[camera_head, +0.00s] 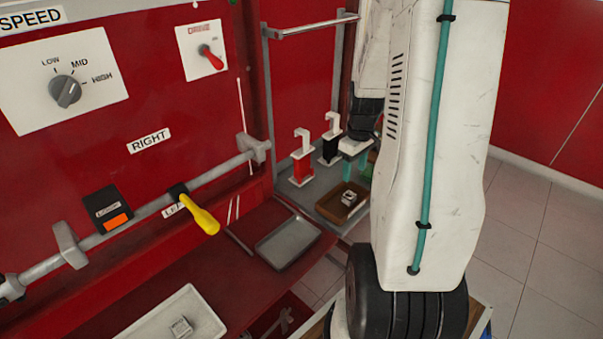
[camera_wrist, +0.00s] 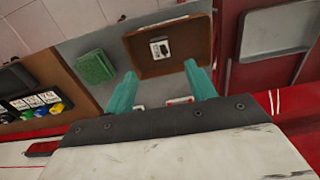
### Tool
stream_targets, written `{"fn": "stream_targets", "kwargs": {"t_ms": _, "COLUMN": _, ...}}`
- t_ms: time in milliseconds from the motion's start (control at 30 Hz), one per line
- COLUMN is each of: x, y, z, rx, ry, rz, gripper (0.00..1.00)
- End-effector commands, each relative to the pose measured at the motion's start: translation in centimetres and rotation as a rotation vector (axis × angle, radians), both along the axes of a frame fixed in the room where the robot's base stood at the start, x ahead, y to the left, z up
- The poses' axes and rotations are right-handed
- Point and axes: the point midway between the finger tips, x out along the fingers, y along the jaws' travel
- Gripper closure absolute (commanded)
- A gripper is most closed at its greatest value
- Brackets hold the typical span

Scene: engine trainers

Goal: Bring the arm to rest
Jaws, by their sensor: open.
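My gripper (camera_head: 356,170) is at the end of my white arm, above the grey shelf on the right side of the red panel. Its two teal fingers stand apart with nothing between them. In the wrist view the open fingers (camera_wrist: 162,90) point toward a brown tray (camera_wrist: 187,64). A small pale block with a dark mark (camera_wrist: 160,48) lies in that tray. In the head view the brown tray (camera_head: 329,208) and the block (camera_head: 348,198) sit just below the fingers. My arm hides part of the shelf.
A red dispenser (camera_head: 302,166) and a black dispenser (camera_head: 330,146) stand close beside my gripper. A green block (camera_wrist: 95,66) lies left of the brown tray. A grey tray (camera_head: 288,243) lies nearby. A yellow-handled lever (camera_head: 203,217) sticks out from the rail. Open floor (camera_head: 535,240) lies at right.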

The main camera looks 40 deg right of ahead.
Motion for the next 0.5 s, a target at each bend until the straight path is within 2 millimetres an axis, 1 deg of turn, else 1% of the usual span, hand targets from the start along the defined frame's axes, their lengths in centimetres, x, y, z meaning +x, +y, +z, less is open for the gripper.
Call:
{"fn": "stream_targets", "kwargs": {"t_ms": 233, "x": 0.0, "y": 0.0, "z": 0.0, "rx": 0.000, "ry": 0.000, "rz": -0.005, "gripper": 0.44}}
{"fn": "stream_targets", "kwargs": {"t_ms": 367, "x": -0.5, "y": 0.5, "z": 0.0, "rx": 0.021, "ry": 0.022, "rz": -0.074, "gripper": 0.44}}
{"fn": "stream_targets", "kwargs": {"t_ms": 433, "x": -1.7, "y": 1.6, "z": -0.3, "rx": 0.060, "ry": 0.071, "rz": -0.152, "gripper": 0.44}}
{"fn": "stream_targets", "kwargs": {"t_ms": 467, "x": -2.3, "y": 2.3, "z": 0.0, "rx": 0.075, "ry": 0.092, "rz": -0.193, "gripper": 0.44}}
{"fn": "stream_targets", "kwargs": {"t_ms": 500, "x": -2.9, "y": 3.4, "z": 1.0, "rx": 0.086, "ry": 0.114, "rz": -0.243, "gripper": 0.44}}
